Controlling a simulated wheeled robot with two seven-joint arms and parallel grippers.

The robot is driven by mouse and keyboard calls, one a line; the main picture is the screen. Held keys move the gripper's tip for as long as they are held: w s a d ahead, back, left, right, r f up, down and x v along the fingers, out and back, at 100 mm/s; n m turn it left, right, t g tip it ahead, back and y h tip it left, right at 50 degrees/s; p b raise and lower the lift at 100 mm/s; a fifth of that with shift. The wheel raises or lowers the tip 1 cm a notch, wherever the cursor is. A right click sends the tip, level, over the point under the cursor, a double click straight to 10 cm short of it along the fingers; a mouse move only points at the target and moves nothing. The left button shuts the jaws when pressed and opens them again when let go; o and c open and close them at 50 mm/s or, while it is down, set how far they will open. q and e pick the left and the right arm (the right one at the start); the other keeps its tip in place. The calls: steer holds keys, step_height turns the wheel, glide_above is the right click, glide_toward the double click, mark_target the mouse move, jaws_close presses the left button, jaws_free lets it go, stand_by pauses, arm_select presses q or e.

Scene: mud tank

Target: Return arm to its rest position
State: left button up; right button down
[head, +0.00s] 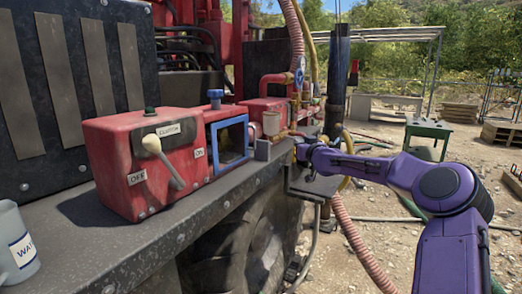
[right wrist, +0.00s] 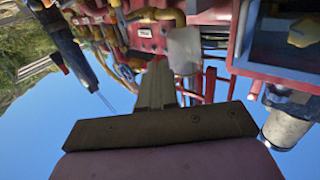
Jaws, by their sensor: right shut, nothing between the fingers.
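My purple right arm (head: 440,185) comes in from the lower right in the head view and reaches left to the far end of the dark ledge. Its gripper (head: 300,150) is near the pipes there; its fingers are small and partly hidden in this view. In the right wrist view the gripper (right wrist: 158,75) is shut with nothing between its fingers, and red machinery with yellow pipes lies beyond it. I cannot tell whether it touches anything. My left gripper is not in view.
A red clutch box (head: 125,165) with a lever stands on the dark ledge (head: 150,238). Beside it is a blue-framed window box (head: 230,142). A grey cup (head: 15,245) is at the left edge. A green table (head: 428,132) stands on open ground behind.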

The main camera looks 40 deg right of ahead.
steer(key=shift+w, duration=0.15)
steer(key=w+a+f+m+y, duration=0.1)
steer(key=a+f+m, duration=0.2)
steer(key=a+f, duration=0.35)
steer(key=w+a+f+m, duration=0.1)
steer(key=a+f+m, duration=0.25)
steer(key=a, duration=0.55)
steer(key=s+a+f+g+y, duration=0.1)
steer(key=s+a+f+g, duration=0.15)
steer(key=a+f, duration=0.55)
steer(key=s+a+f+g, duration=0.1)
steer(key=s+a+f, duration=0.3)
steer(key=f, duration=0.7)
steer(key=s+a+f+n+g, duration=0.1)
steer(key=s+a+f+g, duration=0.2)
steer(key=s+f, duration=0.5)
steer(key=s+a+f+n+g+y, duration=0.1)
steer(key=s+a+f+n+g, duration=0.1)
steer(key=s+f, duration=0.6)
steer(key=s+a+f+n+g, duration=0.1)
steer(key=s+a+f+g, duration=0.3)
steer(key=s, duration=1.5)
step_height(320, 180, down, 4)
steer(key=shift+a+r+y, duration=0.1)
steer(key=shift+a+y, duration=0.3)
steer(key=shift+a, duration=0.7)
